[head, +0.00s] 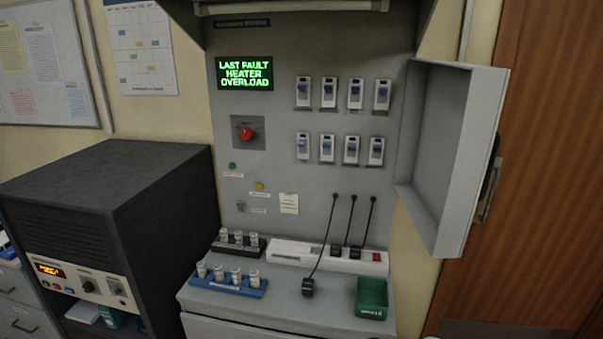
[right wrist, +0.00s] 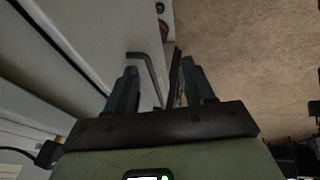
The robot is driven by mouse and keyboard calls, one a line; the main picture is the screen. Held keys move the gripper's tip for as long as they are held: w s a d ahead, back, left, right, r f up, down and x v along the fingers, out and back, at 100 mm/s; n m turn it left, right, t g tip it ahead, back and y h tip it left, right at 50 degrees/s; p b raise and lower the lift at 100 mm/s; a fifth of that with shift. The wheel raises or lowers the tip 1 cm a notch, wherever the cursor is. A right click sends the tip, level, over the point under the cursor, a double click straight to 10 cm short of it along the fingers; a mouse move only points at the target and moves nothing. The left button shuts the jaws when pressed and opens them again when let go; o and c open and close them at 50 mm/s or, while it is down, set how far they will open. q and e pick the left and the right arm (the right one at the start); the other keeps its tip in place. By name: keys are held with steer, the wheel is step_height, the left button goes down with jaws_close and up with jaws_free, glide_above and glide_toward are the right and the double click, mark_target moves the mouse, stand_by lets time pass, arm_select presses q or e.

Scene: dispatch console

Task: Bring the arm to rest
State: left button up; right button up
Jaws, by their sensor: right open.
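My right gripper (right wrist: 159,75) shows in the right wrist view with its two dark fingers apart. A grey bent bar, like a handle (right wrist: 147,67), appears between the fingers in that picture. I cannot tell whether it is within their reach or farther off. Nothing is clearly held. A pale grey panel surface (right wrist: 95,35) lies to the left of the fingers, and brown floor (right wrist: 235,60) shows to the right. Neither gripper shows in the head view.
The head view shows a grey console (head: 300,215) with breaker switches and a red knob (head: 246,134). Its cabinet door (head: 478,150) stands open to the right. A dark cabinet (head: 110,185) stands left.

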steer(key=s+d+f+m+g, duration=0.1)
steer(key=s+f+m, duration=0.4)
steer(key=s, duration=0.5)
steer(key=s+f+m+g, duration=0.1)
steer(key=s+f+m, duration=0.5)
steer(key=s+m, duration=0.2)
steer(key=s+d+f+m+g, duration=0.1)
steer(key=s+f+m, duration=0.4)
steer(key=s, duration=0.7)
steer(key=shift+s+d+f+m+y, duration=0.25)
steer(key=shift+s+d+m+y, duration=0.15)
steer(key=shift+m, duration=0.7)
steer(key=shift+c, duration=1)
steer(key=shift+w, duration=0.1)
